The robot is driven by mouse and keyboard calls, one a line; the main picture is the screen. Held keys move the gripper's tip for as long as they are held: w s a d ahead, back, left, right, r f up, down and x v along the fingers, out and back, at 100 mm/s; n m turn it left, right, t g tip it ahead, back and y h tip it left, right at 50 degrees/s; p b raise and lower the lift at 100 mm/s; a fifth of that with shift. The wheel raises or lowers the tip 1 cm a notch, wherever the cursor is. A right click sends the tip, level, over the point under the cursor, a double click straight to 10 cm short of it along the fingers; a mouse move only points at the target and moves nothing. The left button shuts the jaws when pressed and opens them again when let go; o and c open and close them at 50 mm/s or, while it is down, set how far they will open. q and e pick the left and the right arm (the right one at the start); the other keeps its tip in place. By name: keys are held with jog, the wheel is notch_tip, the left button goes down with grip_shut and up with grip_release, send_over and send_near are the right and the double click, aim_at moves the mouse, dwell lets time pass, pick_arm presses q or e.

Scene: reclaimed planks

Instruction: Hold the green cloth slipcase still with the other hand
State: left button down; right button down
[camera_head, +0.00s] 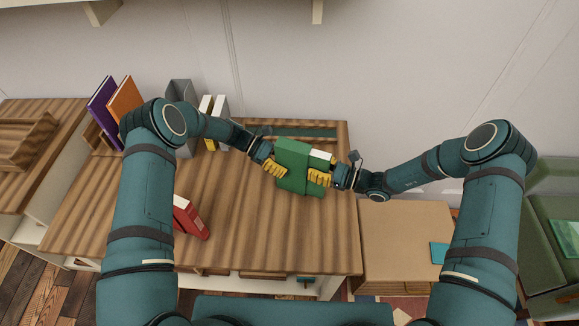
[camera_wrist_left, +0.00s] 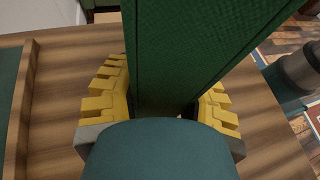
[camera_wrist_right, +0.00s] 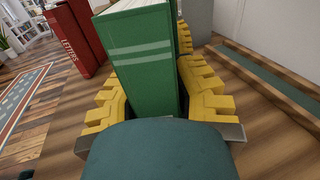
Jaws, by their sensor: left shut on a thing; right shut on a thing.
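The green cloth slipcase (camera_head: 292,156) is above the middle of the plank desk, near its back right. My left gripper (camera_head: 274,168) is shut on it from the left; in the left wrist view the dark green cloth slipcase (camera_wrist_left: 185,45) stands between the yellow fingers (camera_wrist_left: 160,105). A green book (camera_head: 318,163) with white page edges adjoins its right side. My right gripper (camera_head: 320,177) is shut on this book. In the right wrist view the book (camera_wrist_right: 140,65) shows pale bands and sits between the yellow fingers (camera_wrist_right: 155,105). How deep the book sits in the slipcase is hidden.
A red book (camera_head: 189,217) marked LETTERS stands on the desk (camera_head: 240,235) at front left. Purple (camera_head: 102,108) and orange (camera_head: 125,100) books, a grey holder (camera_head: 180,92) and pale upright books (camera_head: 213,107) are at back left. A shallow tray (camera_head: 330,134) lies behind my grippers.

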pick_arm(q)
jog(key=c, duration=1.7)
grip_release()
jog(key=shift+s+d, duration=0.3)
jog(key=shift+d, duration=0.1)
pick_arm(e)
jog(key=shift+x, duration=1.35)
jog(key=shift+s, duration=0.15)
jog(key=c, duration=0.6)
grip_release()
jog(key=shift+a, duration=0.1)
jog(key=shift+c, duration=0.2)
pick_arm(q)
jog(key=shift+w+a, duration=0.1)
jog(key=shift+w, duration=0.05)
pick_arm(e)
jog(key=shift+o, duration=0.3)
pick_arm(q)
jog(key=shift+w+a, duration=0.1)
jog(key=shift+a, duration=0.15)
grip_shut()
pick_arm(e)
jog(key=shift+d, duration=0.65)
jog(key=v, duration=0.6)
jog(key=shift+d, duration=0.2)
jog(key=shift+s, duration=0.1)
